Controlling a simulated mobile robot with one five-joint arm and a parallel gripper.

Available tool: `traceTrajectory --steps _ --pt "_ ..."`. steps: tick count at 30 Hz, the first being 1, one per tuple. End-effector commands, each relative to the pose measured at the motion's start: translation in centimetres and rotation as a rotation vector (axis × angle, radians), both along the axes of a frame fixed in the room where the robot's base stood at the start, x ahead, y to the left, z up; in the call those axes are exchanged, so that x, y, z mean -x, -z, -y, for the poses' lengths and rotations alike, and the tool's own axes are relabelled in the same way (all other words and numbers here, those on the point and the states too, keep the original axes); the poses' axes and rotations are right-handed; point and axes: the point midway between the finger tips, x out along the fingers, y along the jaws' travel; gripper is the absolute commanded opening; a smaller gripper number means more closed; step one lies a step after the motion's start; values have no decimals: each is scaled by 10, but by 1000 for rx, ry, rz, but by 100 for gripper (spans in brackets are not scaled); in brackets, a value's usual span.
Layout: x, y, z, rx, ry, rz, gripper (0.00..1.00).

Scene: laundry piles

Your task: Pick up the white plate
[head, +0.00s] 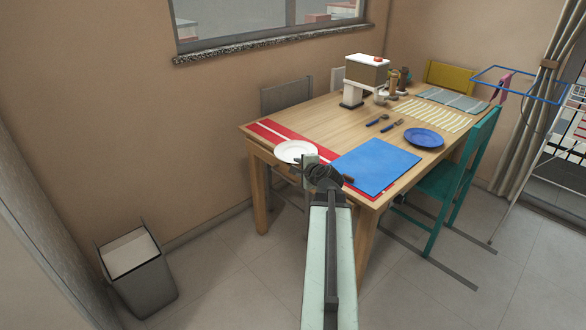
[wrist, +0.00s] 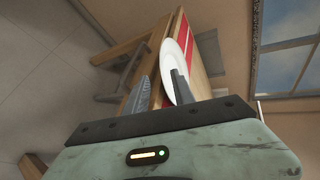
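The white plate (head: 292,149) lies on the red striped placemat (head: 266,130) at the table's near left corner. In the wrist view the plate (wrist: 181,50) is seen nearly edge-on, reaching down to my fingers. My gripper (wrist: 160,75) is open, its two fingers apart. One finger overlaps the plate's face in the picture; the other is on the far side of its rim, in front of the table edge. In the head view my gripper (head: 309,168) is at the plate's right front edge. I cannot tell whether a finger touches the plate.
The wooden table (head: 317,116) also holds a blue placemat (head: 375,165), a blue plate (head: 424,137), dark cutlery (head: 391,125) and a coffee machine (head: 365,75). A teal chair (head: 455,180) stands at right. A grey bin (head: 146,285) stands at left. Floor between bin and table is clear.

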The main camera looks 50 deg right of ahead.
Motion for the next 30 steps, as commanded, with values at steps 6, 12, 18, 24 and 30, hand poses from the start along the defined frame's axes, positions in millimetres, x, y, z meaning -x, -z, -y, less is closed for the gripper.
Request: traceTrajectory --steps 6,12,18,24,30 --pt "1 1 12 -11 31 24 30" --pt "-17 10 20 -10 28 21 30" --pt "-29 17 25 -10 26 21 30" --pt "-57 32 38 -9 26 20 30" --pt "-59 30 38 -9 26 20 30"
